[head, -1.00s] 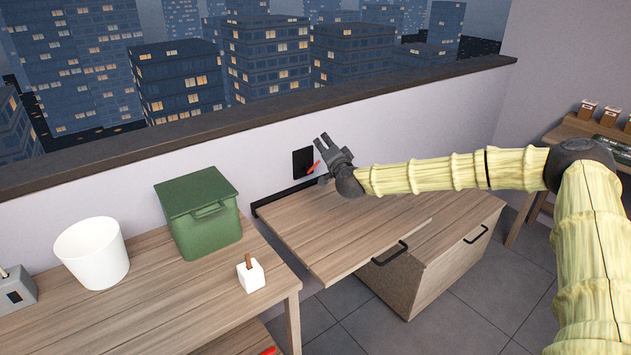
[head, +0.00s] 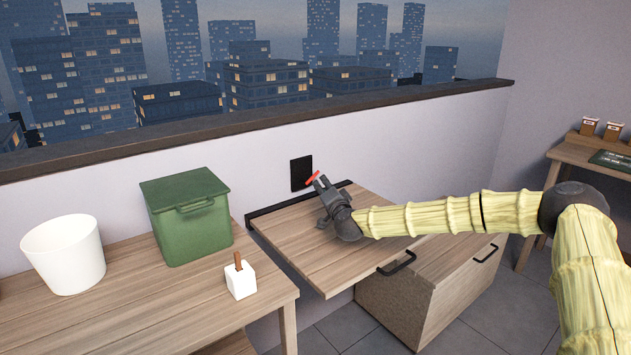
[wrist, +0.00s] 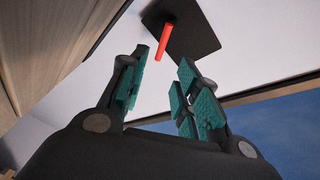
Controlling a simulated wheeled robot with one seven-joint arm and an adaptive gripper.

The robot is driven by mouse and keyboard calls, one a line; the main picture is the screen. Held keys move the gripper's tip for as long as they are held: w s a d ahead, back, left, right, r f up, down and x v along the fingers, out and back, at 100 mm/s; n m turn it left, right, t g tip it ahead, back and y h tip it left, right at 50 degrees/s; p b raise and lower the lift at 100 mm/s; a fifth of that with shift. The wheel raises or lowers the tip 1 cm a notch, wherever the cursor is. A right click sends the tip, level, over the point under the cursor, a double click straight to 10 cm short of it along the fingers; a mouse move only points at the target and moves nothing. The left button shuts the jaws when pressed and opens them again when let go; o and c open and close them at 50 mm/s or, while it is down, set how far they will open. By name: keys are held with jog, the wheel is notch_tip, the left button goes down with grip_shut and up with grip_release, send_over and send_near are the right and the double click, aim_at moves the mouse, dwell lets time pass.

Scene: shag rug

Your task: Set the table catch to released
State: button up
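The table catch is a black plate (head: 300,174) on the pale wall with a red lever (head: 313,178) on it. The lever slants up to the right in the head view. In the wrist view the plate (wrist: 192,38) is at the top, with the lever (wrist: 165,40) sticking out toward me. The wooden table leaf (head: 310,255) lies level below the catch. My gripper (head: 320,184) is just above the leaf, close to the lever. In the wrist view my gripper (wrist: 158,78) is open and empty, its teal pads apart. The lever appears beyond the fingertips, apparently untouched.
A green lidded box (head: 187,222), a white bin (head: 66,258) and a white block with a brown stick (head: 240,278) stand on the left table. A dark ledge (head: 250,122) tops the wall.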

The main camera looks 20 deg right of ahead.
aim_at(316, 175)
jog(key=w, duration=0.9)
jog(key=shift+w+b, duration=0.2)
jog(key=shift+b, duration=0.1)
jog(key=shift+c, duration=0.5)
grip_shut()
